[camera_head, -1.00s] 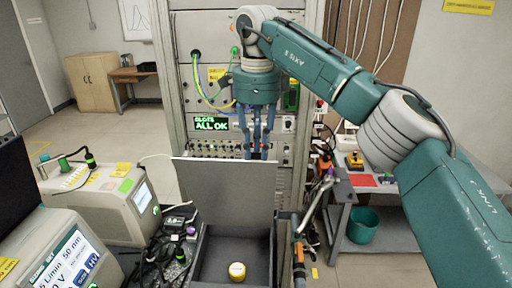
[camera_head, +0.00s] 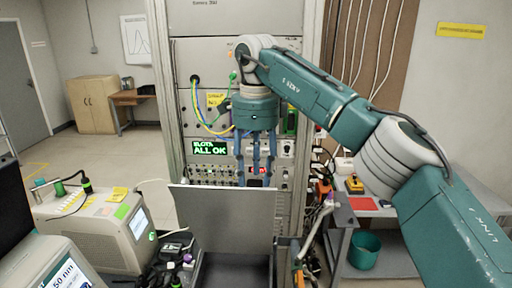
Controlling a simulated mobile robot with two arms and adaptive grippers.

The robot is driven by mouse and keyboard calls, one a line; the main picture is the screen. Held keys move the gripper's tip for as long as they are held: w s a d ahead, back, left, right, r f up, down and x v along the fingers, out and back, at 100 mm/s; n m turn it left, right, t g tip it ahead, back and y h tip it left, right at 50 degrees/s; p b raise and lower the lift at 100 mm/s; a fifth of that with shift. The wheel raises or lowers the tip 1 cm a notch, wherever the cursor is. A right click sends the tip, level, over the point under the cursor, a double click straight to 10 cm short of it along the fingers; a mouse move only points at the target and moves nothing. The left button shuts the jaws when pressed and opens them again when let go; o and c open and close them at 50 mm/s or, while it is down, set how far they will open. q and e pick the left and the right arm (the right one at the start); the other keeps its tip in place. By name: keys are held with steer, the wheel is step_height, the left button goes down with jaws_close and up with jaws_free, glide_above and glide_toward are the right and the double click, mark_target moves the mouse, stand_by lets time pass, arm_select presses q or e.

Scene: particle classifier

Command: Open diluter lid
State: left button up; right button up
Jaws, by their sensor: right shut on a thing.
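The diluter lid, a flat grey panel (camera_head: 222,220), stands nearly upright at the back of a dark open-topped box (camera_head: 236,272). My right gripper (camera_head: 256,180) reaches down from above, behind the lid's top edge near its right corner. Its blue-grey fingers are closed in on the lid's edge, and their tips are partly hidden by it. The box's floor is mostly cut off at the bottom of the view. My left gripper is not in view.
An instrument rack (camera_head: 205,110) with cables and a green "ALL OK" display stands close behind the lid. Grey instruments (camera_head: 105,225) and black cables crowd the left. A bent metal tube (camera_head: 316,228) rises at right, near a side table (camera_head: 385,212) with a teal bucket (camera_head: 364,250).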

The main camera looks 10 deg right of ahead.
step_height(320, 180, up, 12)
steer(key=shift+s+f, duration=0.15)
stand_by(0.3)
